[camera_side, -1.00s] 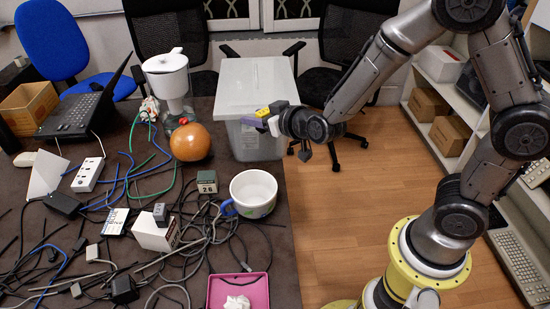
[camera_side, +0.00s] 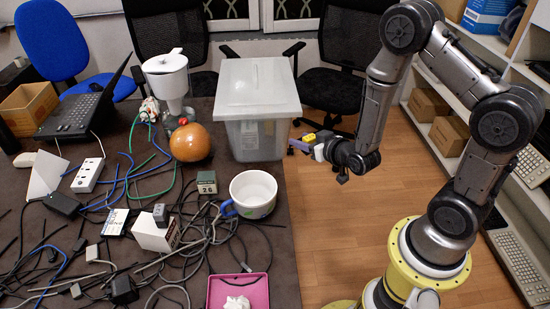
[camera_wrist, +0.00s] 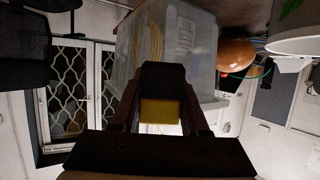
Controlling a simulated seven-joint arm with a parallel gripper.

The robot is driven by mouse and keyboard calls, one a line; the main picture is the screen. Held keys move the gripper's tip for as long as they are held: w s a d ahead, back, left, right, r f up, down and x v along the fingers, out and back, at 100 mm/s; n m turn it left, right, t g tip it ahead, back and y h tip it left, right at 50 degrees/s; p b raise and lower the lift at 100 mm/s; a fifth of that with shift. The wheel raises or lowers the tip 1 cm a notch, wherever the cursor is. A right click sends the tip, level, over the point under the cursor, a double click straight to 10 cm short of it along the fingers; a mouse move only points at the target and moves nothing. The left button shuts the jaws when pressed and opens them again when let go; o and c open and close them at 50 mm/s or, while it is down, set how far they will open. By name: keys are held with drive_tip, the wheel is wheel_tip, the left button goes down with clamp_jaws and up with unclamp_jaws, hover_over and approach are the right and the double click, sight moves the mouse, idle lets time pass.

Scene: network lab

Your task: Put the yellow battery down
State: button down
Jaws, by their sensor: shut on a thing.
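My gripper (camera_side: 304,143) is at the right of the table, in the air just off its edge, beside the translucent bin. It is shut on the yellow battery (camera_side: 309,137), a small block with a yellow part. In the wrist view the battery (camera_wrist: 160,112) sits between the two fingers of my gripper (camera_wrist: 160,118), with a dark end and a yellow face. The bin (camera_wrist: 165,40) fills the view behind it.
The lidded translucent bin (camera_side: 258,95) stands at the table's back right. A white mug with a blue handle (camera_side: 254,193), a pink tray (camera_side: 238,292), an orange-brown ball (camera_side: 190,142) and a white pitcher (camera_side: 168,80) stand on the table. Cables crowd its left and middle.

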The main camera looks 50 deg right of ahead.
sight(259, 243)
drive_tip(key=a+f+n+y, duration=0.1)
drive_tip(key=a+n+y, duration=0.1)
drive_tip(key=a, duration=0.2)
drive_tip(key=s+a+f+n+y, duration=0.1)
drive_tip(key=a+n+y, duration=0.1)
drive_tip(key=a, duration=0.3)
drive_tip(key=s+a+f+n+y, duration=0.1)
drive_tip(key=a+n+y, duration=0.1)
drive_tip(key=a+y, duration=0.1)
drive_tip(key=shift+a, duration=0.75)
drive_tip(key=s+a+n+g+y, duration=0.1)
drive_tip(key=s+a+n+y, duration=0.2)
drive_tip(key=a, duration=0.8)
drive_tip(key=shift+s+a+r+n+g+y, duration=0.2)
drive_tip(key=shift+s+a+n+g+y, duration=0.1)
drive_tip(key=shift+s+n+g+y, duration=0.15)
drive_tip(key=shift+f, duration=4.8)
drive_tip(key=shift+f, duration=0.15)
drive_tip(key=shift+c, duration=2)
unclamp_jaws()
